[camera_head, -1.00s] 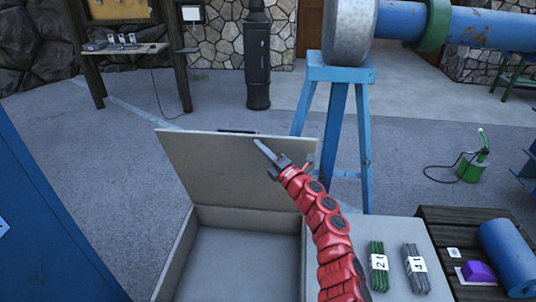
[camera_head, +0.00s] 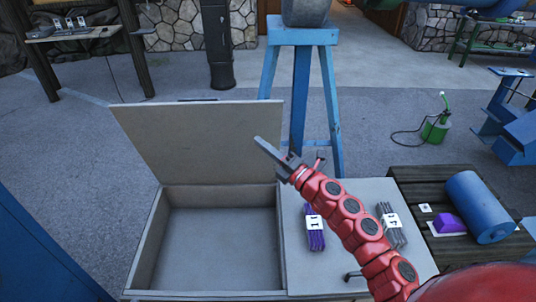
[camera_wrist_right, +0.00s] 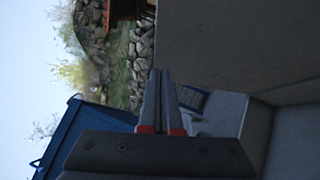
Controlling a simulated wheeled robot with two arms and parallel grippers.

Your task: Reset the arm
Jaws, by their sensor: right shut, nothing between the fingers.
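My right arm, red and segmented, comes in from the lower right. Its dark gripper (camera_head: 267,149) is shut and empty, pointing up and left in front of the raised box lid. In the right wrist view the two narrow fingers (camera_wrist_right: 159,80) lie together, with nothing between them. The grey box (camera_head: 150,245) has its left lid (camera_head: 195,140) open and an empty left compartment. On its closed right side lie a purple cable bundle (camera_head: 316,238) tagged 1 and a grey bundle (camera_head: 396,236) tagged 4. My arm crosses between them. My left gripper is not in view.
A blue trestle (camera_head: 300,85) stands behind the box. A dark slatted table (camera_head: 445,245) at right holds a blue cylinder (camera_head: 486,210) and a purple block (camera_head: 449,223). A green can (camera_head: 436,130) stands on the paving. A blue panel (camera_head: 40,265) fills the lower left.

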